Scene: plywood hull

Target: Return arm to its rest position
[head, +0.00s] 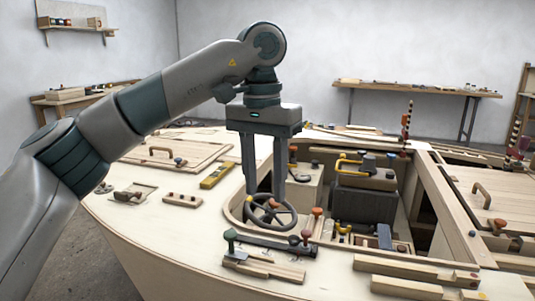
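My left arm (165,95) comes in from the left and bends down over the plywood hull. Its gripper (265,192) points straight down with its two fingers apart, and nothing shows between them. The fingertips are at the near edge of the hull's open cockpit, just above or in front of a dark steering wheel (270,211). I cannot tell whether they touch the wheel. My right arm and gripper are not in view.
A hatch panel with a handle (175,153) lies left of the gripper. A dark box with a yellow-handled tool (365,185) stands in the cockpit on the right. A dark-handled tool (270,243) and wood blocks lie on the near deck. The air above the deck is clear.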

